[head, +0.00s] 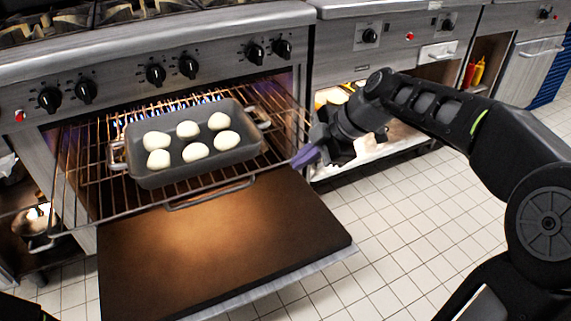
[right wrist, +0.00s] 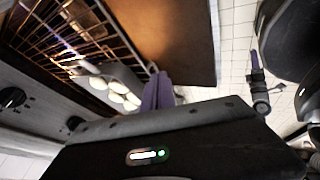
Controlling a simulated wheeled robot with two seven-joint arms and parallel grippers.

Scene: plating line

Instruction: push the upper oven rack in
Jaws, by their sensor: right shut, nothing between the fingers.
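The upper oven rack (head: 85,188) is a wire grid that sticks out of the open oven, over the lowered door (head: 225,235). A grey pan (head: 200,177) with several white dough balls (head: 188,130) sits on it. The rack also shows in the right wrist view (right wrist: 110,36). My right gripper (head: 305,157) is shut and empty, its purple fingers at the rack's front right corner. In the right wrist view the fingers (right wrist: 158,92) lie close to the rack's front edge; I cannot tell whether they touch. My left gripper (right wrist: 256,65) appears small at the right there; its opening is unclear.
Control knobs (head: 155,74) line the oven front above the opening. Flames glow behind the pan. A second cooker (head: 390,50) stands to the right. The tiled floor (head: 400,225) right of the door is clear.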

